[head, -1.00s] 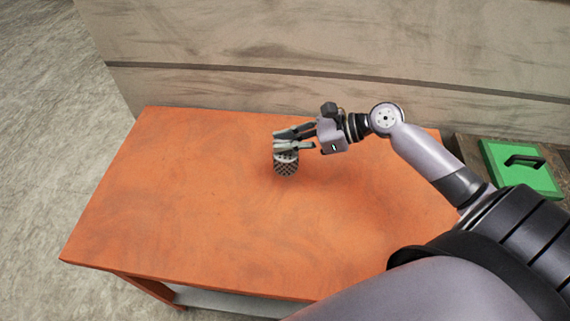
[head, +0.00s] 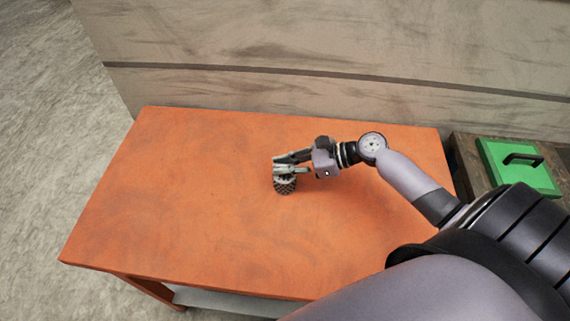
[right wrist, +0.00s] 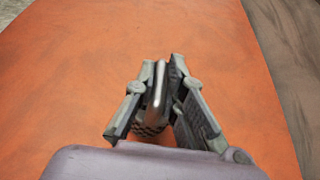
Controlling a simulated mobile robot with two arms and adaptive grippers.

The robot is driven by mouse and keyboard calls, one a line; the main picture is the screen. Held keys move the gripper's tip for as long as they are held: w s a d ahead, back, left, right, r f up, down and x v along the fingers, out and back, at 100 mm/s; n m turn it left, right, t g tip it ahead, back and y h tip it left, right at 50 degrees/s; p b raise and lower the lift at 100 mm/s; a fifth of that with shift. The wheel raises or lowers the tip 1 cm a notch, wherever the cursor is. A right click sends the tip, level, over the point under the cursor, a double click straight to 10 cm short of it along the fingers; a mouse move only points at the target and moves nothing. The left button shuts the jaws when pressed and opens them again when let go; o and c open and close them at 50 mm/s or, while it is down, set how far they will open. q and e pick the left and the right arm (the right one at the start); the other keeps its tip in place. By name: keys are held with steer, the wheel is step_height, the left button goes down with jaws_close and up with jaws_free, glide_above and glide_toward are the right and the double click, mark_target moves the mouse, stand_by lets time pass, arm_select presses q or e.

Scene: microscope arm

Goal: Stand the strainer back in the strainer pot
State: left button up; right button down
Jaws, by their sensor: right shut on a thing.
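My right gripper (head: 277,166) is over the middle of the orange table. It is shut on the strainer (head: 285,187), a small dark, checkered mesh piece that shows just under the fingers. In the right wrist view a shiny metal part of the strainer (right wrist: 157,88) stands between the fingers of the right gripper (right wrist: 163,63), with checkered mesh below it. I cannot tell whether the mesh touches the table. I cannot make out a separate strainer pot. My left gripper is out of view.
The orange table (head: 190,200) is otherwise bare, with free room on all sides of the gripper. A green lid or box with a black handle (head: 518,166) sits on a brown wooden surface at the right. A wall runs behind the table.

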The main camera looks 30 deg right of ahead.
steer(key=c, duration=1.7)
jaws_free()
steer(key=shift+o, duration=0.2)
steer(key=shift+r, duration=0.1)
